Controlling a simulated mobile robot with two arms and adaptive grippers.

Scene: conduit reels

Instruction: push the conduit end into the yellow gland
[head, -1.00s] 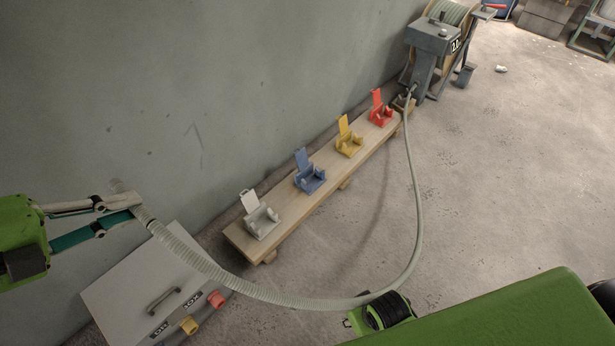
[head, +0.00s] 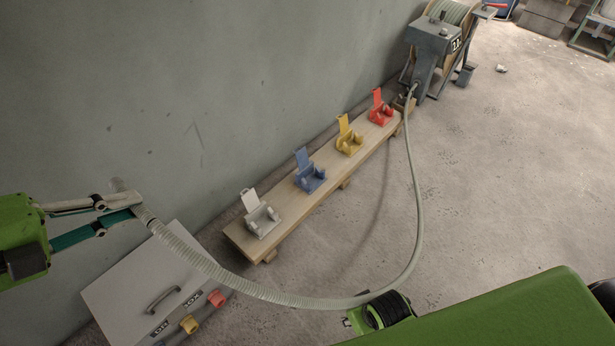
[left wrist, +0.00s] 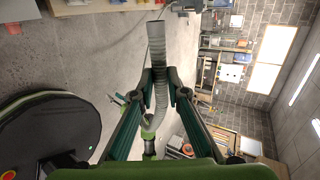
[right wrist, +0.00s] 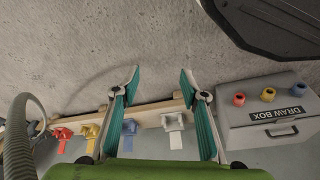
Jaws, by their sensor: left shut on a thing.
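My left gripper (head: 118,208) is shut on the pale grey ribbed conduit (head: 205,265), close to its end (head: 118,186). The end sticks out past the fingers, near the wall and above the far side of the draw box. The left wrist view also shows the conduit (left wrist: 157,50) between the fingers. The yellow gland (head: 189,324) is on the front of the grey draw box (head: 130,285), below and to the right of that gripper, apart from the conduit end. The right wrist view shows the yellow gland (right wrist: 268,94) too. My right gripper (right wrist: 158,78) is open and empty.
A red gland (head: 216,298) sits beside the yellow one. A wooden plank (head: 290,215) along the wall carries white, blue, yellow and red open clips. The conduit sags across the floor side to a reel stand (head: 432,45) at the back.

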